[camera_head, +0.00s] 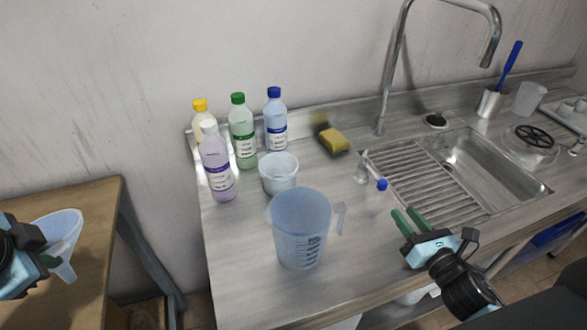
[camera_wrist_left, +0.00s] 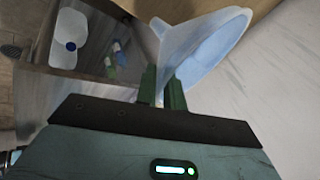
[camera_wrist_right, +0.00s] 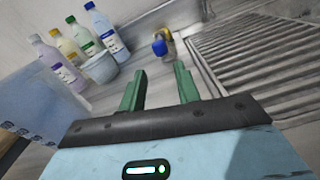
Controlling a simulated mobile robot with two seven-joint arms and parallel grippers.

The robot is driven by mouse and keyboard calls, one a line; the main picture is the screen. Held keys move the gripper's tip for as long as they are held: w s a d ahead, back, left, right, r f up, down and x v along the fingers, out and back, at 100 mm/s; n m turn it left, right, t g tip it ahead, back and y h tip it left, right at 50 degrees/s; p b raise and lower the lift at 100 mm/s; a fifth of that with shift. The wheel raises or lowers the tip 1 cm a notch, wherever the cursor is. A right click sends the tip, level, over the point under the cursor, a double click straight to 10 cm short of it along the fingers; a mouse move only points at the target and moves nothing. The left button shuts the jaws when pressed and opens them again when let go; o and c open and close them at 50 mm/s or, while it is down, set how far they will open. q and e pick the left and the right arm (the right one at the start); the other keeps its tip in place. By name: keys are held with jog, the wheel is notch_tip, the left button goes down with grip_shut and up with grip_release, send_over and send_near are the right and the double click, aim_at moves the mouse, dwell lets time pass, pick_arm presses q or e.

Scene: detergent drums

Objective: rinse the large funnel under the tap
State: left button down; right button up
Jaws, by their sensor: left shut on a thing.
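The large funnel (camera_head: 62,230) is translucent pale blue and sits at the far left of the head view, over the wooden table. My left gripper (camera_head: 50,262) is shut on it, and the left wrist view shows the funnel (camera_wrist_left: 205,50) between the green fingers (camera_wrist_left: 162,88) with its wide mouth tilted. The chrome tap (camera_head: 390,70) arches over the counter behind the sink (camera_head: 490,165); its spout hangs above the basin. A small lever with a blue tip (camera_head: 381,184) stands left of the ribbed drainer. My right gripper (camera_head: 408,220) is open and empty in front of the drainer.
A translucent measuring jug (camera_head: 300,228), a white tub (camera_head: 278,172) and several bottles (camera_head: 243,130) stand on the left of the counter. A yellow sponge (camera_head: 334,140) lies near the wall. A brush (camera_head: 510,62) stands in a metal cup at right. The wooden table (camera_head: 95,225) is lower left.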

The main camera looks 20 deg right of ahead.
aim_at(380, 183)
pick_arm(q)
jog(key=shift+s, duration=0.1)
